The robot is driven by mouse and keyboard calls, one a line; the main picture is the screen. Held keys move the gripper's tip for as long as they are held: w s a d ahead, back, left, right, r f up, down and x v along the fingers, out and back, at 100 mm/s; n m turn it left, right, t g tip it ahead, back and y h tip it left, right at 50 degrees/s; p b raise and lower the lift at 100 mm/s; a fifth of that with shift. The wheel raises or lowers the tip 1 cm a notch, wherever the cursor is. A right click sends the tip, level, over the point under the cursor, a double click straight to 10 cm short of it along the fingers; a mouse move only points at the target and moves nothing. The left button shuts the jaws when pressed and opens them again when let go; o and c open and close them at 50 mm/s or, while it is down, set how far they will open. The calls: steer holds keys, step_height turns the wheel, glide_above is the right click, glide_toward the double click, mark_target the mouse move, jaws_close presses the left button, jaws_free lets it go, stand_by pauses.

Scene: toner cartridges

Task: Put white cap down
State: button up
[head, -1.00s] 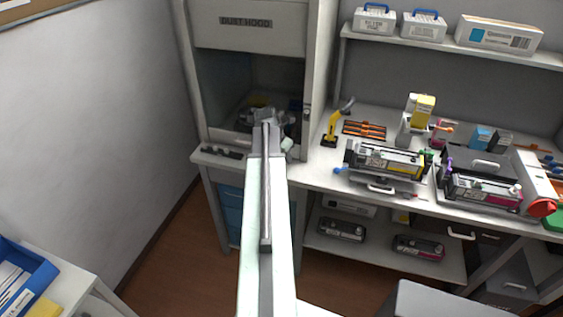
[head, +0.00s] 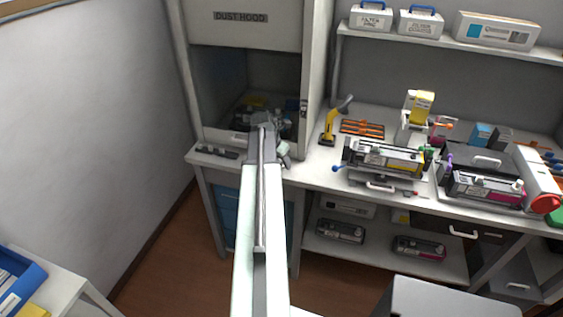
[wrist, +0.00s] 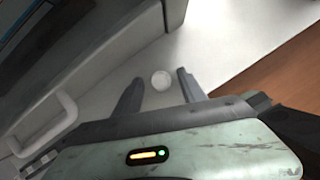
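A small round white cap (wrist: 161,80) shows in the wrist view, on or just above the pale counter surface. My gripper (wrist: 159,77) has its two grey fingers apart, one on each side of the cap. A gap shows between the cap and each finger. In the head view my gripper (head: 275,130) is at the front of the dust hood (head: 241,17), near the counter's front edge. My own arm hides much of that spot, and I cannot make out the cap there.
A toner cartridge (head: 385,158) sits farther right. In the wrist view a light handle (wrist: 50,130) is at the left and the brown floor (wrist: 280,75) lies beyond the counter edge.

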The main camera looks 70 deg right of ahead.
steer(key=shift+r+p, duration=0.25)
steer(key=shift+p, duration=0.05)
steer(key=p+v, duration=1)
steer(key=v, duration=0.1)
steer(key=shift+a+r+p, duration=0.25)
steer(key=shift+r+p, duration=0.1)
steer(key=shift+p, duration=0.05)
steer(key=shift+w, duration=0.15)
